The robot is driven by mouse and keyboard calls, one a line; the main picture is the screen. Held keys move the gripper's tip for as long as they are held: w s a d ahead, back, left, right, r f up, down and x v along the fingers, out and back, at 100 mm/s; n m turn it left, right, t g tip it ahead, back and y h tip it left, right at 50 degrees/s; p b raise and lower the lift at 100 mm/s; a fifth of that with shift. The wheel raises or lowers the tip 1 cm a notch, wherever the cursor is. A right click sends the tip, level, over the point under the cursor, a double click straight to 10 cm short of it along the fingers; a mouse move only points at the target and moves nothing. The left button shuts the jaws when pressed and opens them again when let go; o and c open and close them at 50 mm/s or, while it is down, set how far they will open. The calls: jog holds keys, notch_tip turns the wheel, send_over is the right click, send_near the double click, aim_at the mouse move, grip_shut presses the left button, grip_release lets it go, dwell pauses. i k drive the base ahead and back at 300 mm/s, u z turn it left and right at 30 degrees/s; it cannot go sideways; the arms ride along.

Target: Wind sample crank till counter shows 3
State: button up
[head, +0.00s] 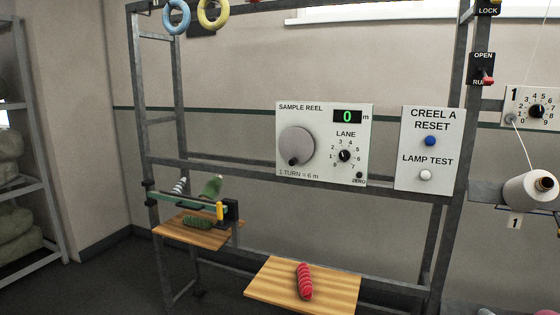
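The sample reel panel (325,112) is a white plate on the grey frame. Its crank is a round grey disc (297,142) with a small dark handle knob (294,161) at the lower left of the disc. The counter (347,116) above right shows a green 0 with "m" beside it. The text under the disc reads "1 TURN = 6 m". A lane dial (345,156) and a small dark zero button (359,175) sit to the right of the crank. My gripper is not in view, and nothing touches the crank.
A panel (428,183) to the right has a blue reset button (430,140) and a white lamp test button (425,175). Wooden shelves (340,292) holding yarn stand below. Another dial (536,111) and a white cone (525,191) are at right. Space before the crank looks clear.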

aim_at(296, 145)
jog(key=u, duration=0.4)
jog(key=i, duration=0.6)
jog(key=u, duration=0.75)
jog(key=i, duration=0.65)
jog(key=u, duration=0.3)
